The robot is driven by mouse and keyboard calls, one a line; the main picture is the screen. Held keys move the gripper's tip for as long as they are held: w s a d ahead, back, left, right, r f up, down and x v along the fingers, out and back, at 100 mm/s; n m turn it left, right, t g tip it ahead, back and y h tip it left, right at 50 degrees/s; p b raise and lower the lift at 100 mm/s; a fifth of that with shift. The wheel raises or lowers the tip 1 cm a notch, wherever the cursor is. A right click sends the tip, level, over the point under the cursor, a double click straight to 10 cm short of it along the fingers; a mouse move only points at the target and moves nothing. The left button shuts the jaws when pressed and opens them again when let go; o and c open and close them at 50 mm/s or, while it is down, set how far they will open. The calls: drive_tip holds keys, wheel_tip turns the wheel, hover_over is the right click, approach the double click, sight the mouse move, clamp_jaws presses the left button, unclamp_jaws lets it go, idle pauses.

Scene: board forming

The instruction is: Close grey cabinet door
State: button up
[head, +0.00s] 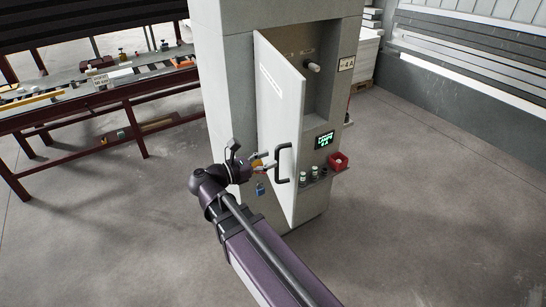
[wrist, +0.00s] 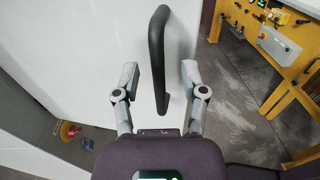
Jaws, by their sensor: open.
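The grey cabinet (head: 225,85) stands upright in the middle of the head view. Its light grey door (head: 278,100) stands open, swung outward, with its free edge toward me. The black bar handle (head: 284,163) is near that free edge. My gripper (head: 262,160) is just left of the handle in the head view. In the wrist view my gripper (wrist: 160,73) is open, and the black handle (wrist: 157,45) lies between its two fingers, with gaps on both sides. The door face (wrist: 85,50) fills the left and middle there. I cannot tell whether anything touches the handle.
A red-framed bench (head: 130,108) stands at left. A yellow bench (wrist: 285,50) is at right in the wrist view. Floor around the cabinet is clear.

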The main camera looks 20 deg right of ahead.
sight(276, 157)
drive_tip(key=shift+x, duration=1.65)
clamp_jaws()
drive_tip(key=shift+d, duration=0.1)
